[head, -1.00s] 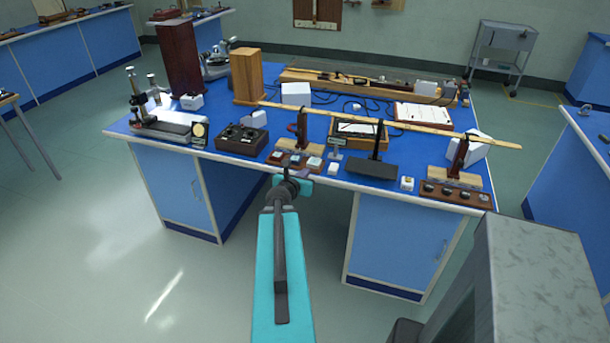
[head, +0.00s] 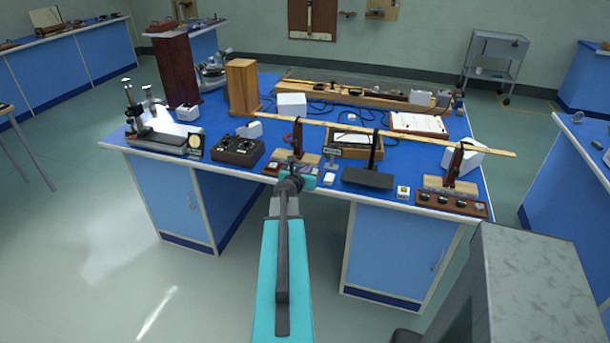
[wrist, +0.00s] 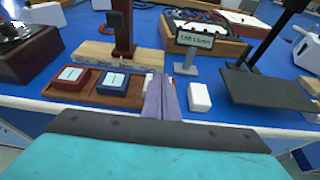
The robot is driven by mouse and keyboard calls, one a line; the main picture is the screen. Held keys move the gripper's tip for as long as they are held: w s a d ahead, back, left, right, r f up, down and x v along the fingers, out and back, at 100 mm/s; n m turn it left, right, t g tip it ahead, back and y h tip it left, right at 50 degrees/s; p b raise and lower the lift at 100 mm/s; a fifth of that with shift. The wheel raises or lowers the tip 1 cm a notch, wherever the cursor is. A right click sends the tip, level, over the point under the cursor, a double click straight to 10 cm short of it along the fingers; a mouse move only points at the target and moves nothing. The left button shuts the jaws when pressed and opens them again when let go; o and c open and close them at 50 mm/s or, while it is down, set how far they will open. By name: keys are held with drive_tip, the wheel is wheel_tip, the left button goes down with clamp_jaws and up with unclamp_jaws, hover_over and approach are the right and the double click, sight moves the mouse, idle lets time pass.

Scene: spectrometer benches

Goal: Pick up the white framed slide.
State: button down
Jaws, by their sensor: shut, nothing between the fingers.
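My gripper (wrist: 162,96) is shut and empty, its purple fingers together at the right end of a wooden slide tray (wrist: 134,100) in the wrist view. A red framed slide (wrist: 73,75) and a blue framed slide (wrist: 113,83) lie in the tray left of the fingers. A plain white block (wrist: 199,97) stands just right of the fingers. In the head view my gripper (head: 313,172) is at the bench's front edge, covering part of the tray (head: 270,168).
A small sign on a stand (wrist: 190,50) rises behind the white block. A dark flat plate with a post (wrist: 265,88) is to the right. A post on a wooden base (wrist: 122,32) stands behind the tray. A dark box (head: 237,151) sits left.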

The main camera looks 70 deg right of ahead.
drive_tip(key=shift+w+d, duration=0.1)
drive_tip(key=shift+d, duration=1.1)
drive_tip(key=shift+d+f+p, duration=0.15)
drive_tip(key=shift+p, duration=0.15)
drive_tip(key=shift+f+b, duration=0.3)
drive_tip(key=shift+f, duration=0.4)
drive_tip(key=shift+a+f, duration=0.15)
drive_tip(key=shift+a, duration=0.15)
drive_tip(key=a+b, duration=0.1)
drive_tip(key=a, duration=0.5)
drive_tip(key=shift+s, duration=0.2)
drive_tip(key=shift+a+r, duration=0.1)
drive_tip(key=shift+r, duration=0.1)
